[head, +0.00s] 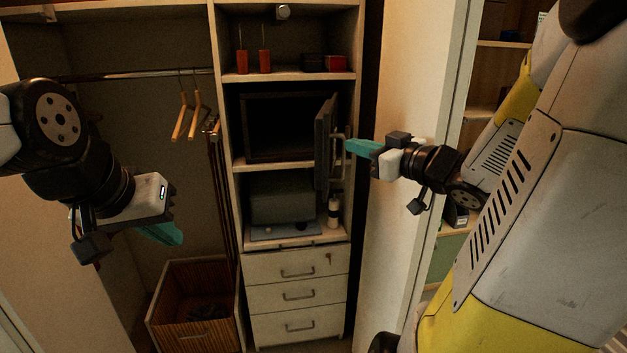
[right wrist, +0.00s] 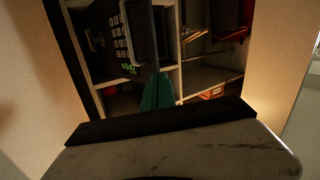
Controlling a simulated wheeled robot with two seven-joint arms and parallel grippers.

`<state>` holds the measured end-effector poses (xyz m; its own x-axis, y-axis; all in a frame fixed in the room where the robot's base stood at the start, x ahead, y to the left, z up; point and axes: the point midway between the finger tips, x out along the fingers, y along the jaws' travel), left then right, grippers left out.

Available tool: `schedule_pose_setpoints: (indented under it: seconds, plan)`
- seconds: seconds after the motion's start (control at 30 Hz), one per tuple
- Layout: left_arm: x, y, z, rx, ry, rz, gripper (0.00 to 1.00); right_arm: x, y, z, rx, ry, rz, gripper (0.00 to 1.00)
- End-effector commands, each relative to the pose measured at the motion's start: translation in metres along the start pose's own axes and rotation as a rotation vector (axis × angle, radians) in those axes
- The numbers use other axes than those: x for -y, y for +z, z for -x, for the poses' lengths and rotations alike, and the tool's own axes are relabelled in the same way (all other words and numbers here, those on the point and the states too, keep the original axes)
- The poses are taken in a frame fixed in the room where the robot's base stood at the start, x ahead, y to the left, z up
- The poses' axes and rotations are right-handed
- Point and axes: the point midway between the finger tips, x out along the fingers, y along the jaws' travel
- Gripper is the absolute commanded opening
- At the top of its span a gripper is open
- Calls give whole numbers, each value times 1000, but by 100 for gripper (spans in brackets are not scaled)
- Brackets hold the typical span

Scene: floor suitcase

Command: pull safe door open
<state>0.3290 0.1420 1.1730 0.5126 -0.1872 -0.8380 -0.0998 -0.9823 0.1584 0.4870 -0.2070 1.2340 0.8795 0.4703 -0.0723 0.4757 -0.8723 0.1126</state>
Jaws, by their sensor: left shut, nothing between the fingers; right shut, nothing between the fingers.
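The dark safe (head: 284,127) sits on a middle shelf of the closet unit. Its door (head: 324,143) stands swung out toward me on the right side, and the dark inside shows. A handle (head: 338,145) is on the door's outer face. My right gripper (head: 348,146) is shut and empty, its teal fingertips at or just beside the handle; I cannot tell if they touch. In the right wrist view the teal fingers (right wrist: 157,93) lie near the handle (right wrist: 141,35), beside the door's keypad (right wrist: 121,42). My left gripper (head: 170,234) is shut and empty, away to the left.
A shelf above holds red candle-like items (head: 253,62) and small boxes (head: 335,63). Below the safe are a grey box (head: 282,199) and a bottle (head: 333,213), then drawers (head: 297,292). A wicker basket (head: 193,333) is lower left. A white door panel (head: 398,240) stands close at the right.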

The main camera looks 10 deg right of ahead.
Motion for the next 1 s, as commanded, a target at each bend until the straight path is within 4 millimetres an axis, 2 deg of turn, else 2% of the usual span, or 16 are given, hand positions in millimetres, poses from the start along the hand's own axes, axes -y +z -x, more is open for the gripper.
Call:
schedule_pose_setpoints:
  seconds: [0.1, 0.2, 0.33, 0.47, 0.7, 0.9, 1.0]
  plan:
    - [0, 0, 0, 0, 0, 0, 0, -29, -9, -5, 82, 197, 43, 0]
    - [0, 0, 0, 0, 0, 0, 0, -47, -9, 2, 177, 344, 27, 0]
    - [0, 0, 0, 0, 0, 0, 0, -48, 1, 19, 323, 471, -51, 0]
    - [0, 0, 0, 0, 0, 0, 0, -23, 19, 38, 483, 504, -166, 0]
    - [0, 0, 0, 0, 0, 0, 0, 42, 42, 57, 737, 417, -348, 0]
    - [0, 0, 0, 0, 0, 0, 0, 90, 45, 57, 947, 311, -465, 0]
    - [0, 0, 0, 0, 0, 0, 0, 100, 43, 46, 1059, 299, -508, 0]
